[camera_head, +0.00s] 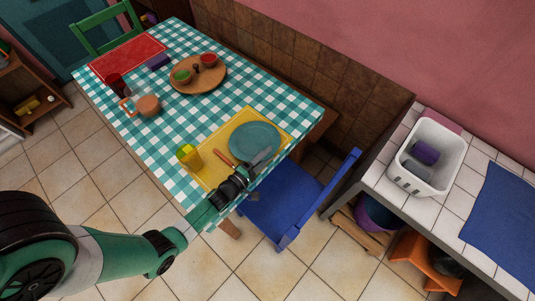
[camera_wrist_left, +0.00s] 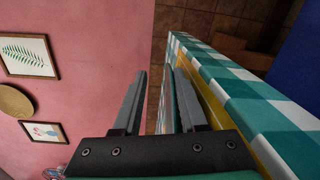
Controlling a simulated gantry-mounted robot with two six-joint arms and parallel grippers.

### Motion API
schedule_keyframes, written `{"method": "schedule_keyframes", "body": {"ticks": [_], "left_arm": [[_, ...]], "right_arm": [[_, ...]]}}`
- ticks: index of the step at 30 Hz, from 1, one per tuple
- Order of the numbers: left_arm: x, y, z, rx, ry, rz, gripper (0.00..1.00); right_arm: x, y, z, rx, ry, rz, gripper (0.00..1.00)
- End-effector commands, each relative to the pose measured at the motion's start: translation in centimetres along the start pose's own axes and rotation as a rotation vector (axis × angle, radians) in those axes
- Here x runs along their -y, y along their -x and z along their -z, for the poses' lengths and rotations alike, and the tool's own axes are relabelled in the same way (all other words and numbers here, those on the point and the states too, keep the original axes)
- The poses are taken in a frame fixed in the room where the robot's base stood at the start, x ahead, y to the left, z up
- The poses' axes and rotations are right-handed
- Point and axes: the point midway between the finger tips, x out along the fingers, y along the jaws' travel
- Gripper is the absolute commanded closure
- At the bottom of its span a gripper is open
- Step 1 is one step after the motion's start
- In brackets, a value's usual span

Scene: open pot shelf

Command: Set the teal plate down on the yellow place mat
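The teal plate (camera_head: 255,141) is over the right part of the yellow place mat (camera_head: 207,173). It looks level, but I cannot tell whether it rests fully on the mat. My left gripper (camera_head: 259,159) is at the plate's near right rim. In the left wrist view the two fingers (camera_wrist_left: 160,85) stand apart, with a thin teal edge of the plate (camera_wrist_left: 171,108) between them, closer to the right finger. The yellow place mat (camera_wrist_left: 216,92) shows beyond that finger. My right gripper is not in view.
A wooden round board (camera_head: 198,87) with bowls stands farther back. A blue chair (camera_head: 287,205) is close to the table's right side.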

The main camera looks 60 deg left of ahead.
Motion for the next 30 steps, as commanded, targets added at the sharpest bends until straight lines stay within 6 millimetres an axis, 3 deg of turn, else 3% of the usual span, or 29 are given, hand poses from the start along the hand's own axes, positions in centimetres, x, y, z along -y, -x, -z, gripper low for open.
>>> {"method": "schedule_keyframes", "body": {"ticks": [12, 15, 30], "left_arm": [[-0.5, 8.8, -0.1, -0.003, 0.0, -0.001, 0.6], [-0.3, 10.3, 0.0, -0.003, 0.0, -0.002, 0.6], [-0.1, 11.1, -0.1, 0.002, -0.001, -0.003, 0.6]], "right_arm": [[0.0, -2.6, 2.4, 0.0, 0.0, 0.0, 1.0], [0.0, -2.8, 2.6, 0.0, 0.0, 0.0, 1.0], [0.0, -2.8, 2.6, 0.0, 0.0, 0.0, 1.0]]}}
